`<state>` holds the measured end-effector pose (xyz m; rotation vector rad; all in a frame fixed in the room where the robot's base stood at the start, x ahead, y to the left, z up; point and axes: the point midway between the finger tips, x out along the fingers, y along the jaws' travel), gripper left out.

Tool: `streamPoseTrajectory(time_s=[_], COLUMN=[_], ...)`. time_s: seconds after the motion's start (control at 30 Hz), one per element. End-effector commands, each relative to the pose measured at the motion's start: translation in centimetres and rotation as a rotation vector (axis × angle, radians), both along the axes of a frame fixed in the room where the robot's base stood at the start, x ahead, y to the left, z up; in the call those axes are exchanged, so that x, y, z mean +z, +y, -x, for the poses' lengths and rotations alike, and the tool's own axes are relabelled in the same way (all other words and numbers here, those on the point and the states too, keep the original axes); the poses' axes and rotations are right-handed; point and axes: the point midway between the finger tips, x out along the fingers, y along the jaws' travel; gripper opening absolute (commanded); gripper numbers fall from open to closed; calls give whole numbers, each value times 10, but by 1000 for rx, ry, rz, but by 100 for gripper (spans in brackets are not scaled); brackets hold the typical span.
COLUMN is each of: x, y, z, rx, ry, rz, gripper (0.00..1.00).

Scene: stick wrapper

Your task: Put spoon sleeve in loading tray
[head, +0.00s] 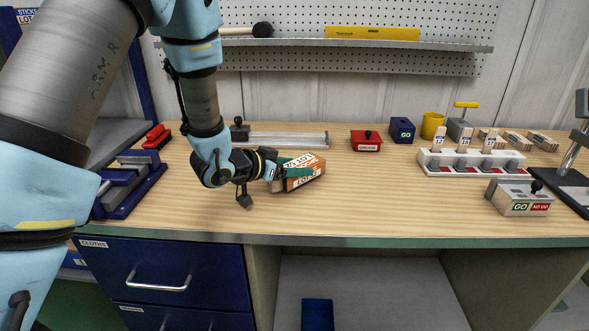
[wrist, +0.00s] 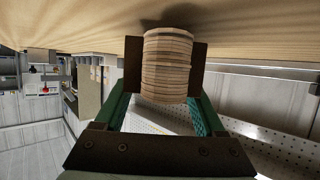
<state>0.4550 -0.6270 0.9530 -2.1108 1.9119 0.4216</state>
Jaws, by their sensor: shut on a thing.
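The spoon sleeve (head: 306,174), an orange and green printed packet, is tilted just above or touching the bench top; I cannot tell which. In the wrist view its end shows as a round stack of pale wooden pieces (wrist: 167,62) between the two dark finger pads. My gripper (head: 280,174) is shut on it, and the wrist view shows my gripper (wrist: 166,72) with one finger on each side. A long, low grey tray (head: 290,141) lies behind the sleeve toward the back of the bench; it looks like the loading tray, but no label shows.
A blue device (head: 120,190) and a red item (head: 157,136) stand at left. A red bin (head: 366,141), blue GO box (head: 402,131) and yellow cup (head: 432,125) stand at back. A white rack (head: 470,163) and GO/NO GO block (head: 520,197) are at right. The front middle bench is clear.

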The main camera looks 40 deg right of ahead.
Motion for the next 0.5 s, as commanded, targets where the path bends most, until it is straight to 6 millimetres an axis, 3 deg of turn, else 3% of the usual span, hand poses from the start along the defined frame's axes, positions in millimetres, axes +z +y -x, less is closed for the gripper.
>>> streamPoseTrajectory(time_s=[0.13, 0.5], x=[-11, -16], y=[0, 0], z=[0, 0], rx=[0, 1], ry=[-1, -1], rz=[0, 1], gripper=[16, 16])
